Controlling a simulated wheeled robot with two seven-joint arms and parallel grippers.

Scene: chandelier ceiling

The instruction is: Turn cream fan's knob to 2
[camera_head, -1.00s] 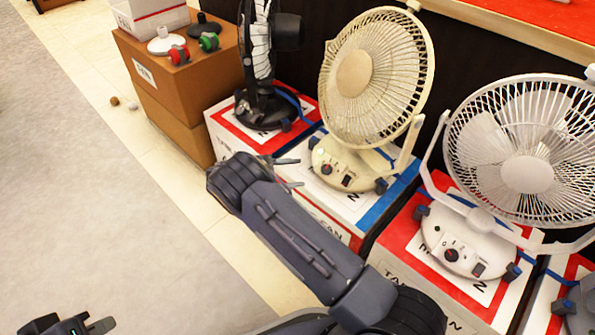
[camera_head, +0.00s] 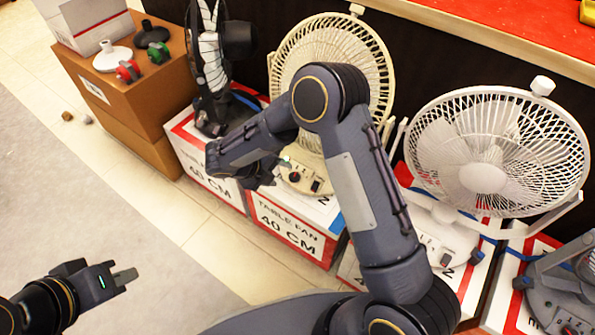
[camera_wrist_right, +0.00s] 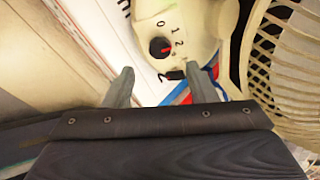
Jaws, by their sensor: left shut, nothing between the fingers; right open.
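The cream fan (camera_head: 384,76) stands on its box, its cage partly hidden by my right arm. Its cream base (camera_head: 314,160) carries a dark knob (camera_head: 294,177). In the right wrist view the knob (camera_wrist_right: 160,47) is black with red on it, beside printed 0, 1 and 2; I cannot tell which number it points to. My right gripper (camera_wrist_right: 168,70) is open in that view, fingers on either side below the knob, apart from it and with nothing between them. In the head view it is by the base's left side, partly hidden. My left gripper (camera_head: 130,275) is shut and empty, over the floor.
A white fan (camera_head: 480,178) stands to the right and a black fan (camera_head: 208,75) to the left, each on a box. A cardboard box (camera_head: 135,95) with small objects is further left. The floor (camera_head: 150,215) in front is clear.

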